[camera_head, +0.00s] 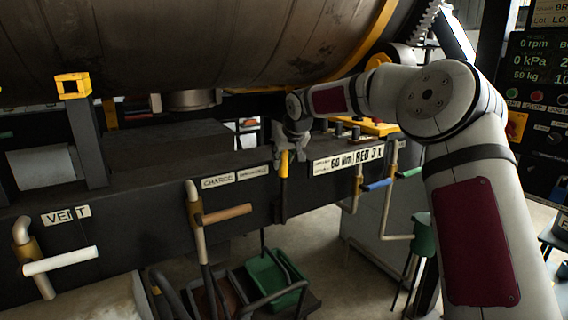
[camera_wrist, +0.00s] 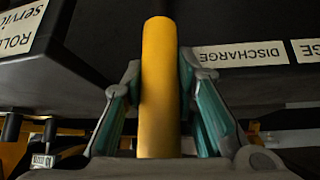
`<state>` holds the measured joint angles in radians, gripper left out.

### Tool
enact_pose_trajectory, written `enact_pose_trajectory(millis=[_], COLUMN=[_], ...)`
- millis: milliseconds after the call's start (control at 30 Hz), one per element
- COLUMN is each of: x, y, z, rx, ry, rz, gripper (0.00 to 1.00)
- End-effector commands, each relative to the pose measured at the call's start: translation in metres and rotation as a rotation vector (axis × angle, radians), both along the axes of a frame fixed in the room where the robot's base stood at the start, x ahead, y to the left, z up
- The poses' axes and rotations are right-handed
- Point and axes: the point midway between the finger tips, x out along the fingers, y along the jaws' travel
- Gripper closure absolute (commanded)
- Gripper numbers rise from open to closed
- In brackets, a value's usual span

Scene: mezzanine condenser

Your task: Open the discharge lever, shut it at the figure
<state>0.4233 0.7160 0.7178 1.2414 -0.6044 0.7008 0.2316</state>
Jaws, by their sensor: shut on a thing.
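The yellow discharge lever (camera_head: 284,164) points down on the dark beam, just right of its "DISCHARGE" label (camera_head: 253,172). My gripper (camera_head: 291,148) is at the lever from above and behind. In the wrist view, the yellow handle (camera_wrist: 159,105) stands upright between the two teal-lined fingers of my gripper (camera_wrist: 161,78), which is shut on it. The "DISCHARGE" label (camera_wrist: 243,54) shows upside down beside it. A dark display (camera_head: 537,60) at the right reads 0 rpm, 0 kPa and 59 kg.
A large drum (camera_head: 200,40) hangs over the beam. A tan-handled lever (camera_head: 226,213) and a white-handled vent lever (camera_head: 60,261) stick out at left. Blue (camera_head: 377,184) and green (camera_head: 409,172) handles are at right. A green bin (camera_head: 275,280) stands on a cart below.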

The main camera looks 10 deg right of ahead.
Motion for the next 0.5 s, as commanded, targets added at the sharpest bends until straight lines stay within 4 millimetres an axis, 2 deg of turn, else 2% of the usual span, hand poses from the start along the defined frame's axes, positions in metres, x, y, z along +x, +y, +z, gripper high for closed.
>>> enact_pose_trajectory(millis=[400, 433, 500], x=[0.0035, 0.0036, 0.0033], y=[-0.0006, -0.0006, -0.0004], z=[0.0016, 0.0017, 0.0014], rx=[-0.003, -0.003, -0.002], ry=[-0.006, -0.006, -0.005], rz=[0.001, 0.001, 0.000], gripper=[1.00, 0.72, 0.56])
